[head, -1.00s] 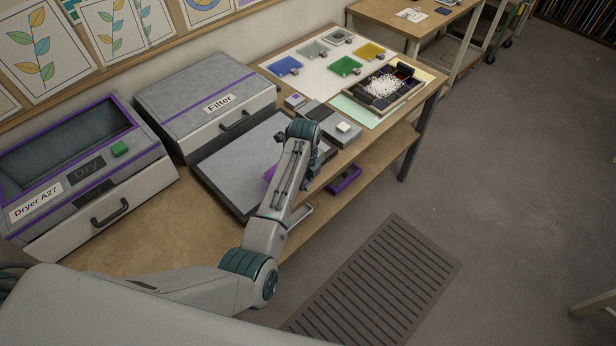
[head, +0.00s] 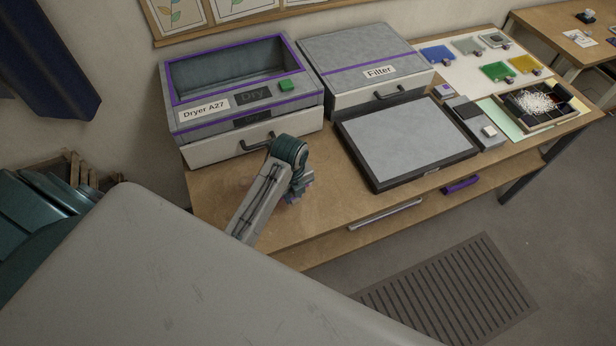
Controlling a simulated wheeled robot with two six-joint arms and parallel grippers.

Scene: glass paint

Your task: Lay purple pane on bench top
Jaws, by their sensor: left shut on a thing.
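My left gripper (head: 299,190) is over the front part of the wooden bench top (head: 335,205), in front of the dryer. My wrist covers most of its fingers. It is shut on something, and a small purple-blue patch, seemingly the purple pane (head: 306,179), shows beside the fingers. Most of that piece is hidden, and I cannot tell whether it touches the wood. The bench top around the gripper is bare. My right gripper is not in view.
The dryer (head: 216,121) and the filter box (head: 342,63) stand along the back. A dark-framed grey panel (head: 410,140) lies to the right. Coloured panes and a tray (head: 545,120) of white bits are at the far right. Bare wood lies between dryer and front edge.

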